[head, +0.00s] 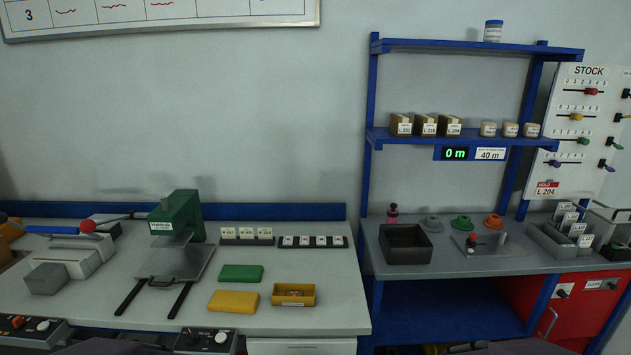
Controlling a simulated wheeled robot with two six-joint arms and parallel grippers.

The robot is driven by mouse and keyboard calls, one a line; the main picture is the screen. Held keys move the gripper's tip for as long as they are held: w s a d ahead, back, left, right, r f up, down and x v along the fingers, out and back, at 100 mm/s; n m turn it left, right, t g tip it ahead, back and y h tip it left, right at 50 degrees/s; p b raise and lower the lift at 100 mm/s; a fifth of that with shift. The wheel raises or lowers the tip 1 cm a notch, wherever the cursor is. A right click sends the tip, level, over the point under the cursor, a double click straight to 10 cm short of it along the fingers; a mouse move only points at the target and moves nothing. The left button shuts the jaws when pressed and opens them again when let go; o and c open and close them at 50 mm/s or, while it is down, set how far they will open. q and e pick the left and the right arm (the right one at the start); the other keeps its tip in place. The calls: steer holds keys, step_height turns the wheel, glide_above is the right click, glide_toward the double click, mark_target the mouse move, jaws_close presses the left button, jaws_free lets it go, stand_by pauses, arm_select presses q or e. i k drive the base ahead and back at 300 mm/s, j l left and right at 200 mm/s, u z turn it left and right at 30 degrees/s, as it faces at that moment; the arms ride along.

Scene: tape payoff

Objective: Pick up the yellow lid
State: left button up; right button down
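A flat yellow slab (233,301), which looks like the yellow lid, lies on the pale left bench near its front edge. A similar green slab (241,273) lies just behind it. An open yellow box (294,294) stands to the right of the yellow slab, with a small gap between them. Small items lie inside the box, too small to make out. Neither of my grippers shows in the head view.
A green press (177,218) with a grey plate and two black bars stands left of the slabs. Two dark racks of white-labelled pieces (247,236) stand behind. The bench (335,318) is clear right of the box. A blue-framed shelf stands farther right.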

mark_target(238, 302)
steer(key=i+j, duration=0.1)
steer(key=j, duration=0.35)
steer(key=i+j, duration=0.15)
steer(key=j, duration=0.25)
steer(key=i+j, duration=0.1)
steer(key=j, duration=0.35)
steer(key=i+j+z, duration=0.1)
steer(key=j, duration=0.3)
steer(key=i+j, duration=0.15)
steer(key=j, duration=0.3)
steer(key=i+j, duration=0.1)
steer(key=j, duration=0.3)
steer(key=i+j, duration=0.1)
steer(key=j, duration=0.35)
